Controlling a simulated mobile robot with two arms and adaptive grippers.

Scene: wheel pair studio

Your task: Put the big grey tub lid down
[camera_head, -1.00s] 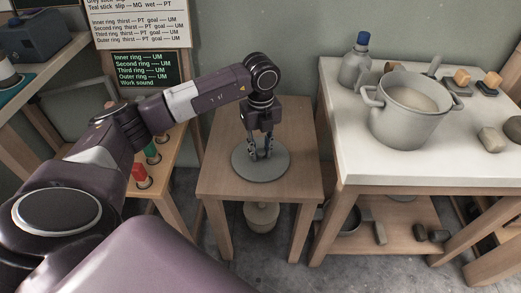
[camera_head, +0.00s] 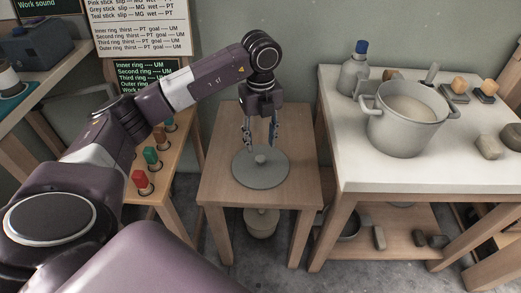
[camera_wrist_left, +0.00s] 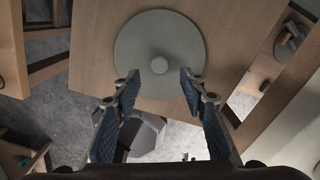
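The big grey tub lid (camera_head: 261,174) lies flat on the small wooden table (camera_head: 218,186), its round knob (camera_head: 260,160) upward. The left wrist view also shows the lid (camera_wrist_left: 135,48) with its knob (camera_wrist_left: 159,65) near the middle. My left gripper (camera_head: 261,146) is open and empty above the lid, its fingers apart and clear of the knob. The left wrist view shows both blue-padded fingers of this gripper (camera_wrist_left: 158,80) spread wide, with the knob beyond them. My right gripper is not in view.
A white-topped bench (camera_head: 348,136) on the right holds a big grey pot (camera_head: 404,127), a blue-capped bottle (camera_head: 354,72) and several small blocks. A rack with coloured sticks (camera_head: 152,156) stands to the left. Bare wood surrounds the lid.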

